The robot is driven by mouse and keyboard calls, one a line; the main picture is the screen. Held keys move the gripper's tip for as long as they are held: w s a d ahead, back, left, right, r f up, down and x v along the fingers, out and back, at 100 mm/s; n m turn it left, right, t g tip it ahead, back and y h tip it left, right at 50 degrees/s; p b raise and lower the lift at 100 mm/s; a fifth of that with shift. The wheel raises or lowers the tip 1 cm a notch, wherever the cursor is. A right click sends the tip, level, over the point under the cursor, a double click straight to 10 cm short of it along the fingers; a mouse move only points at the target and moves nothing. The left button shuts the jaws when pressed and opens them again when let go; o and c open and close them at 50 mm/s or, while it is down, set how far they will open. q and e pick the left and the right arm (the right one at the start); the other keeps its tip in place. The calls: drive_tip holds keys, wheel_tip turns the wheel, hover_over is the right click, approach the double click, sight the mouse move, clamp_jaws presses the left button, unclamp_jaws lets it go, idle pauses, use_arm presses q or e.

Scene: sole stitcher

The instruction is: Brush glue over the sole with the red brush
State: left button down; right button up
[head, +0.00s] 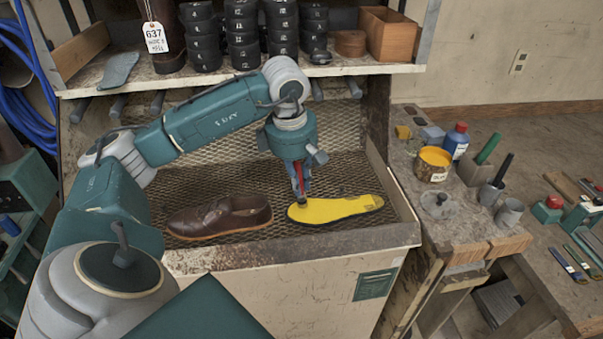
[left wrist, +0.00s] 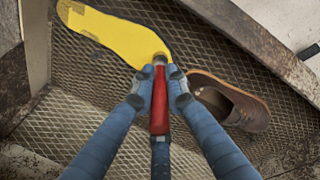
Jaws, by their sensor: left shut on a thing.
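The sole (head: 338,208) lies flat on the mesh bench, its upper face bright yellow with a dark edge along the near left. A slightly duller patch shows at its far right end. It also shows in the left wrist view (left wrist: 112,32). My left gripper (head: 301,188) is shut on the red brush (left wrist: 159,105), above the sole's left end. In the left wrist view, the blue fingers (left wrist: 160,76) close around the brush, whose tip is at the sole's end nearest the shoe. Contact is hard to tell. My right gripper is out of view.
A brown shoe (head: 220,217) lies just left of the sole on the mesh tray (head: 160,180), which has raised sides. A glue pot (head: 433,164), a lid (head: 437,205), a blue bottle (head: 455,141) and cups stand on the right bench. A shelf overhangs the back.

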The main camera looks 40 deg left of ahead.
sight(299, 164)
use_arm(q)
drive_tip(key=shift+r+p, duration=0.45)
drive_tip(key=shift+r, duration=0.55)
wheel_tip(299, 164, up, 6)
drive_tip(key=p, duration=0.4)
drive_tip(key=shift+r+p, duration=0.1)
drive_tip(key=shift+p, duration=0.25)
